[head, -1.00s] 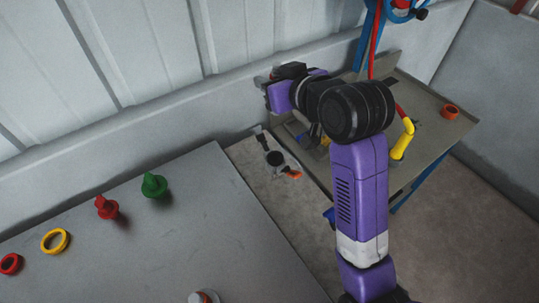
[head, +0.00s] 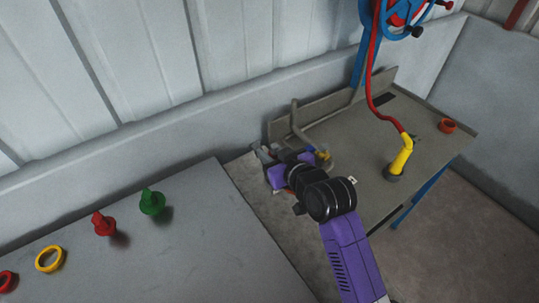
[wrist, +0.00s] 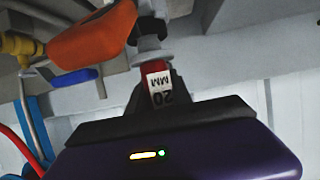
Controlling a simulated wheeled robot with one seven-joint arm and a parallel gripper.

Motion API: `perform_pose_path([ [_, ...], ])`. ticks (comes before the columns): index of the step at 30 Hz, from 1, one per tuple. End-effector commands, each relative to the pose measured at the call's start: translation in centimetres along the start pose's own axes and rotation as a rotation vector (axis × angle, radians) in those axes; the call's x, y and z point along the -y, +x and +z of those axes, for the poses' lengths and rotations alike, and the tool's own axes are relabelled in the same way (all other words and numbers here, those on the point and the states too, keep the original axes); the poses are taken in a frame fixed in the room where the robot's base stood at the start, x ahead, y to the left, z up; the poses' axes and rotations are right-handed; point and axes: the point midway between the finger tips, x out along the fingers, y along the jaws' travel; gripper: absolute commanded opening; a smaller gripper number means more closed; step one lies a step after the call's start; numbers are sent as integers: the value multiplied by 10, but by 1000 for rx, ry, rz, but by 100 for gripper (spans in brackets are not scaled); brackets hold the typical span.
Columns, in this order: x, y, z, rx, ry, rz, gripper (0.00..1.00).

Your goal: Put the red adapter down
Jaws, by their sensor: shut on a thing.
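My gripper (wrist: 158,97) is shut on a red piece with a white "20 MM" label, the red adapter (wrist: 156,66), in the wrist view. Just beyond it and close to its end is a grey fitting (wrist: 152,50) with a black part; whether they touch, I cannot tell. The adapter cannot be made out there.
An orange handle (wrist: 92,36) is close by in the wrist view. The left table (head: 150,265) holds a red cone piece (head: 103,224), a green one (head: 151,202) and a yellow ring (head: 49,259). The right table (head: 440,155) bears a red hose with a yellow nozzle (head: 401,158).

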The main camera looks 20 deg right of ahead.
Motion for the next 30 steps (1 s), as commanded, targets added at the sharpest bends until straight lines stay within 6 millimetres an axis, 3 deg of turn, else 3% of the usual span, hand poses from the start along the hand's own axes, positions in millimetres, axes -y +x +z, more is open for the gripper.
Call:
perform_pose_path([
  [3,0,4,9,-2,0,0,0],
  [18,0,7,15,-4,0,0,0],
  [19,0,6,15,-2,0,0,32],
  [21,0,6,15,-2,0,0,45],
  [30,0,6,14,-2,0,0,48],
])
